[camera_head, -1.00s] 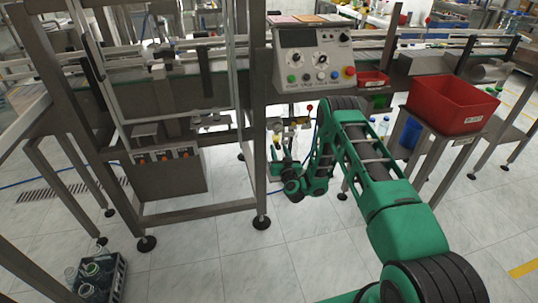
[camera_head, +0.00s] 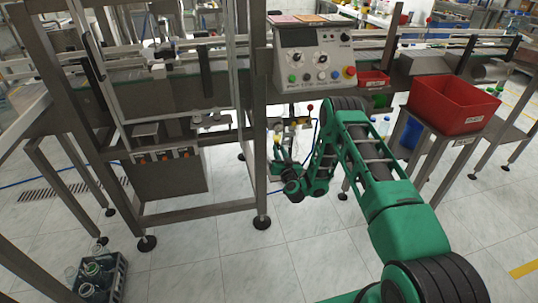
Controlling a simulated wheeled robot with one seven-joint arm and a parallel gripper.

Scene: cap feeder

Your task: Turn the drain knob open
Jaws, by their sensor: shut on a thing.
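A small fitting unit (camera_head: 297,123) with pale bowls and yellowish parts hangs below the control box, beside the frame's upright post. A red ball-ended lever (camera_head: 310,107) stands at its upper right. My gripper (camera_head: 281,148) reaches up from below to the underside of this unit at its left part. It is shut on the drain knob, which is too small and too covered by the fingers to make out. How far the knob is turned does not show.
The control box (camera_head: 315,60) with knobs and buttons is above the unit. A steel post (camera_head: 259,165) stands close left of my gripper. A red bin (camera_head: 452,105) is at the right. A bottle crate (camera_head: 101,279) is on the floor at lower left. The front floor is clear.

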